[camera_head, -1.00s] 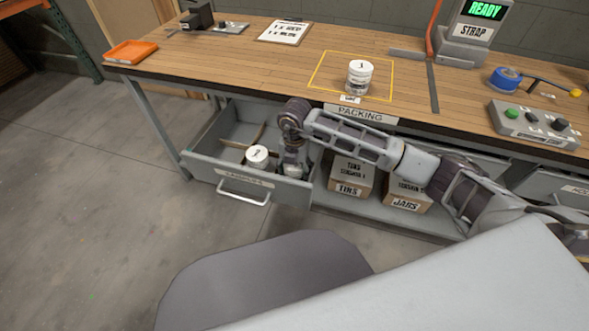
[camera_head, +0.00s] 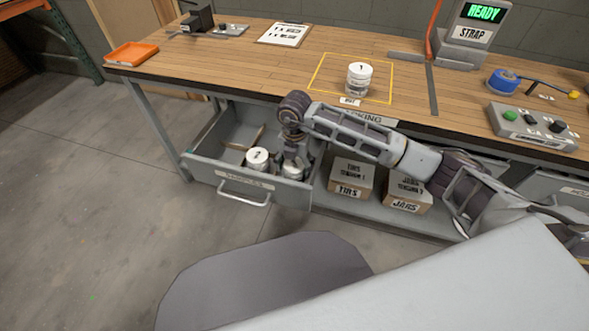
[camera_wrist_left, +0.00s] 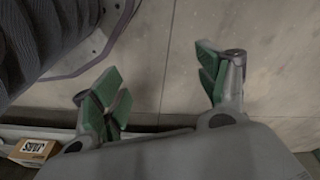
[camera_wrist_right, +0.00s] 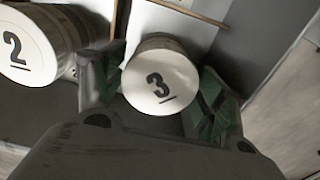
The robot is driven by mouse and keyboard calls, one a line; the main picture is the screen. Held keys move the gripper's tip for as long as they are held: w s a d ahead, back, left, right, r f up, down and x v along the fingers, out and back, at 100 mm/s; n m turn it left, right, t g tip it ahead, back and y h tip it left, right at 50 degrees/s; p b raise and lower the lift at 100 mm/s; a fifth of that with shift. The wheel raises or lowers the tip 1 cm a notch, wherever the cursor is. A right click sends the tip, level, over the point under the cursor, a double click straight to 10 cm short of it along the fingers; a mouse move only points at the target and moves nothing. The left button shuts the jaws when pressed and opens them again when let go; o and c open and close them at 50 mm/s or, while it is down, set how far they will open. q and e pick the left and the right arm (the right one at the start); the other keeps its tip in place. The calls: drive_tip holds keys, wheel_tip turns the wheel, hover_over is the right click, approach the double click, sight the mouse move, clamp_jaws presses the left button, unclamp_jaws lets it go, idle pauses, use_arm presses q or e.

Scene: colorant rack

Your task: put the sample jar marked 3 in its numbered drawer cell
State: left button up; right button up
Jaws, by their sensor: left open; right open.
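The sample jar marked 3 (camera_wrist_right: 160,82) has a white lid and sits inside the open drawer (camera_head: 205,172), beside the jar marked 2 (camera_wrist_right: 30,50). In the head view jar 3 (camera_head: 292,171) shows just below my right gripper, with jar 2 (camera_head: 257,158) to its left. My right gripper (camera_wrist_right: 160,95) is open, with one green-padded finger on each side of jar 3; I cannot tell whether the pads touch it. Any cell number under the jar is hidden. My left gripper (camera_wrist_left: 165,85) is open and empty over the floor, in the left wrist view.
The jar marked 1 (camera_head: 359,79) stands in the yellow outline on the bench (camera_head: 235,62). Brown dividers (camera_wrist_right: 190,12) stand in the drawer. Boxes (camera_head: 350,178) sit on the shelf to its right. An orange tray (camera_head: 131,52) is at the bench's left end.

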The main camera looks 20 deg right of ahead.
use_arm(q)
drive_tip(key=f, duration=0.2)
drive_tip(key=a+f+p, duration=0.1)
drive_tip(key=f, duration=0.1)
drive_tip(key=shift+a+f, duration=0.1)
drive_tip(key=shift+f, duration=0.15)
use_arm(e)
wheel_tip(320, 180, up, 9)
drive_tip(key=shift+r, duration=0.1)
use_arm(q)
drive_tip(key=shift+w+r+t, duration=0.1)
drive_tip(key=shift+r+t, duration=0.05)
drive_tip(key=shift+t, duration=0.15)
drive_tip(key=shift+s, duration=0.3)
drive_tip(key=shift+s+f, duration=0.25)
